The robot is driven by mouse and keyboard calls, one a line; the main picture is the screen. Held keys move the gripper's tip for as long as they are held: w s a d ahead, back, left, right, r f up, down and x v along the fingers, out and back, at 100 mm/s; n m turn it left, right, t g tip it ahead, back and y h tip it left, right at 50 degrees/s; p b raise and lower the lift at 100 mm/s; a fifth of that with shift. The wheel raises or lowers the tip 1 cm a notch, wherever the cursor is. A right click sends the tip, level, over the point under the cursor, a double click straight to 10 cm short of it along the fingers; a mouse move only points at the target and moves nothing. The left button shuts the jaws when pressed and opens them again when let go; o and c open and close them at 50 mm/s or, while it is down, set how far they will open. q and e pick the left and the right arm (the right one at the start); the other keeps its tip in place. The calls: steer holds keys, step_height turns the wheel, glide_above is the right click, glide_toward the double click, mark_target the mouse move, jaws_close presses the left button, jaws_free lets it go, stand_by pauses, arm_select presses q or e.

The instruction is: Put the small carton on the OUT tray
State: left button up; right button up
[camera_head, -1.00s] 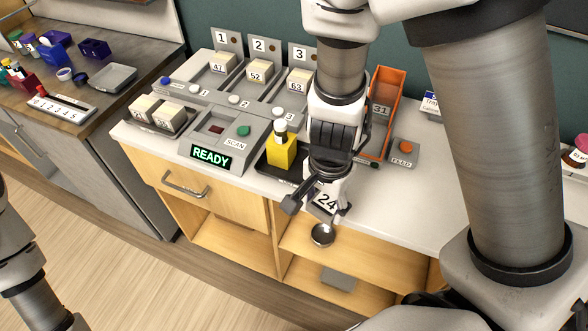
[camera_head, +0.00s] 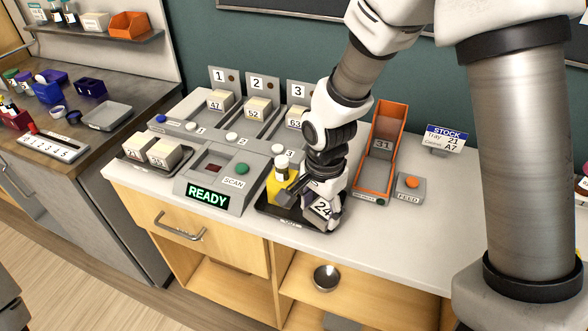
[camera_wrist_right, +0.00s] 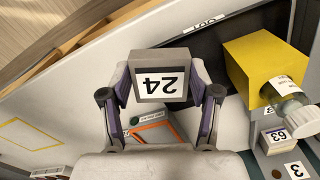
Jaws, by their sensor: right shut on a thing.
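The small carton (camera_head: 322,209), a grey-white block labelled 24, is between the fingers of my right gripper (camera_head: 314,196). In the right wrist view the gripper (camera_wrist_right: 160,95) is shut on the carton (camera_wrist_right: 160,82). The OUT tray (camera_head: 272,209) is a low black tray at the counter's front edge; its OUT label shows in the right wrist view. A yellow bottle (camera_head: 280,181) with a white cap stands on its left part. The carton is at the tray's right end; I cannot tell whether it touches the tray. My left gripper is not in view.
The scan station (camera_head: 222,175) with its READY display is left of the tray. Numbered lanes with cartons stand behind.

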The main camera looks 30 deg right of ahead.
mark_target(317, 200)
steer(key=w, duration=0.1)
steer(key=w+d, duration=0.1)
steer(key=w, duration=0.1)
steer(key=w+d+p, duration=0.1)
steer(key=shift+w+d+f, duration=0.15)
steer(key=shift+w+f, duration=0.15)
steer(key=shift+f, duration=0.1)
step_height(317, 200, down, 2)
steer(key=shift+f, duration=0.65)
steer(key=shift+f, duration=0.1)
steer(key=o, duration=1.1)
